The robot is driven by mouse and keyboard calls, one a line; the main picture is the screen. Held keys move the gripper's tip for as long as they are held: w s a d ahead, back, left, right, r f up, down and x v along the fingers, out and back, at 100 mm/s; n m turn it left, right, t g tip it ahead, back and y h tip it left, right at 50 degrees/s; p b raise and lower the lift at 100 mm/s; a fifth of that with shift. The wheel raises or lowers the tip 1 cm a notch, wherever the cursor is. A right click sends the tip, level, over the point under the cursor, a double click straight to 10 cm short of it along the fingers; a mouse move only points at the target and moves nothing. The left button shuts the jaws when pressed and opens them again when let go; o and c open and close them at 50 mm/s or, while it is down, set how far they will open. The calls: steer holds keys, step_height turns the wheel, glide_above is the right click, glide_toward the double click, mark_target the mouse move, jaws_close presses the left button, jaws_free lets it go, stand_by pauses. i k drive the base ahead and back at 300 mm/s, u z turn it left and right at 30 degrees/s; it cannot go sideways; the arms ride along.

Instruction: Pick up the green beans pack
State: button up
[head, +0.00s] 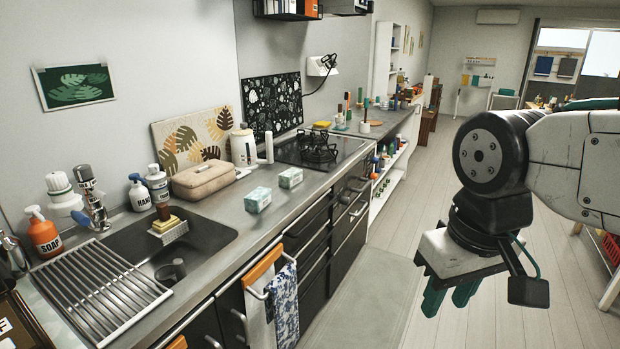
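Two small pale green and white packs lie on the grey counter (228,212), between the sink and the stove. The nearer pack (258,200) is close to the counter's front edge. The farther pack (290,178) is just beyond it, to the right. Their labels are too small to read, so I cannot tell which, if either, is the green beans pack. My gripper (451,298) hangs over the floor at the right, well away from the counter. Its green fingers point down with a gap between them, and nothing shows between them.
The sink (200,240) with a drying rack (100,291) is at the left. A towel (284,305) hangs from the cabinet front. The floor (400,255) beside the counter is clear.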

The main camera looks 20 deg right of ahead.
mark_target(288, 180)
steer(key=z, duration=0.5)
steer(key=i, duration=1.75)
steer(key=u, duration=0.25)
